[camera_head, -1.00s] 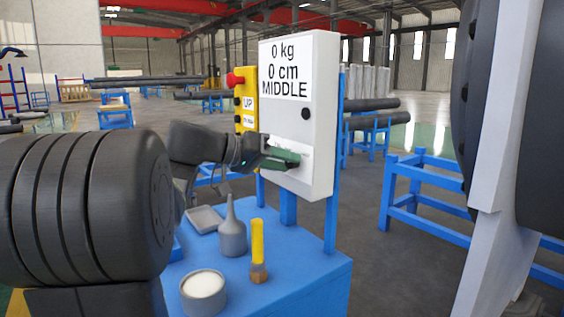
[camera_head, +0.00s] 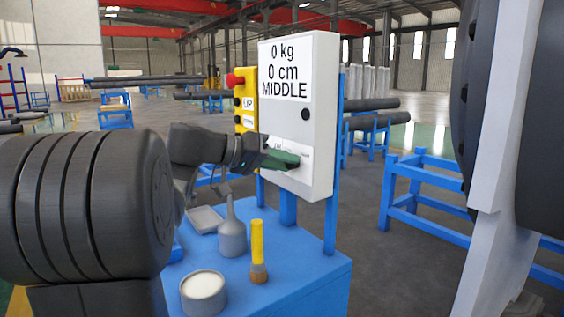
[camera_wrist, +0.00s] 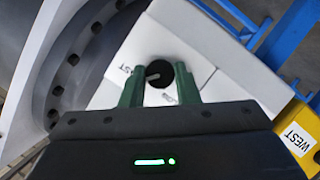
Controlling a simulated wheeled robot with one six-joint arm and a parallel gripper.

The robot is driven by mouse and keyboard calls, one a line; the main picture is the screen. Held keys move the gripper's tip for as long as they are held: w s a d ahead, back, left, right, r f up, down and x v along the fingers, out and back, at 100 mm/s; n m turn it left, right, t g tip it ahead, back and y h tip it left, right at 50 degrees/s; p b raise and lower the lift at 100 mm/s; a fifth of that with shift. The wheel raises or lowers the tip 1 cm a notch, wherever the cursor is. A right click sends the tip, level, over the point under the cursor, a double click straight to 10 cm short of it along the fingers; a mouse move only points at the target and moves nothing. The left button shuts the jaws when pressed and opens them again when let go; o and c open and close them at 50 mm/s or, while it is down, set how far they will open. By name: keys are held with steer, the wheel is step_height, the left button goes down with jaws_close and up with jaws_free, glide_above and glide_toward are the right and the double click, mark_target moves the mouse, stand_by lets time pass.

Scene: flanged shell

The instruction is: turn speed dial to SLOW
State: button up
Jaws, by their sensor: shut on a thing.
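The speed dial (camera_wrist: 159,74) is a dark round knob with a light pointer line, on the white control box (camera_head: 285,195). In the wrist view it sits between the two green fingers of my gripper (camera_head: 291,160), which is shut on it. In the head view my fingers hide the dial. A white label strip with small print (camera_head: 292,147) shows just above the fingers; I cannot read it fully.
A small dark knob (camera_head: 305,114) sits on the box above my gripper. A yellow button box (camera_head: 246,100) with a red button stands left of it. The blue table (camera_head: 310,275) below holds a brush (camera_head: 257,245), an oil can (camera_head: 232,237) and a round tin (camera_head: 203,292).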

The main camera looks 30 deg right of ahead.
steer(key=shift+w+f+n+g+h+p, duration=0.15)
steer(key=shift+n+g+h+p, duration=0.55)
steer(key=shift+n, duration=1.65)
steer(key=shift+s+f+n+g+h+p, duration=0.15)
steer(key=shift+n+h+p, duration=0.95)
steer(key=shift+n, duration=1.2)
steer(key=shift+w+f+n+g+h+p, duration=0.15)
steer(key=shift+n+g+h+p, duration=0.5)
steer(key=shift+n, duration=1.7)
steer(key=o, duration=1)
steer(key=shift+p, duration=0.3)
steer(key=shift+a, duration=0.1)
steer(key=v, duration=1.3)
steer(key=shift+a+f, duration=0.15)
steer(key=shift+a, duration=0.2)
